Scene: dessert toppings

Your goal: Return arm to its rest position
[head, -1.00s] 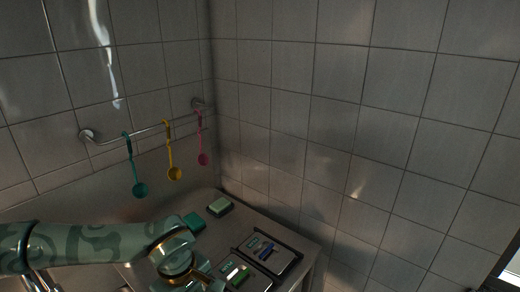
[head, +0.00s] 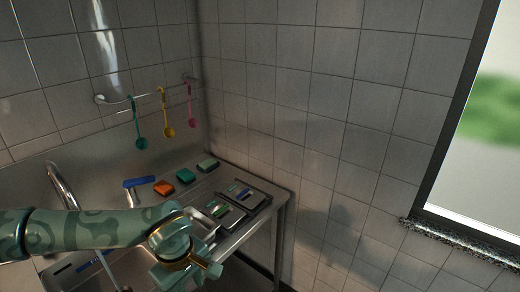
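My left arm (head: 90,230) comes in from the left, a green patterned limb that ends in a wrist with brass-coloured rings over the sink area. The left gripper (head: 212,268) is at the lower middle, seen from behind. Its fingertips do not show clearly, so I cannot tell whether it is open or holds anything. My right arm and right gripper are not in view.
The metal counter has an orange sponge (head: 164,188), a teal sponge (head: 186,176), a pale green sponge (head: 208,165), a blue-handled tool (head: 139,183) and a dark tray (head: 245,195). A faucet (head: 62,182) rises at left. Teal, yellow and pink ladles hang from a wall rail.

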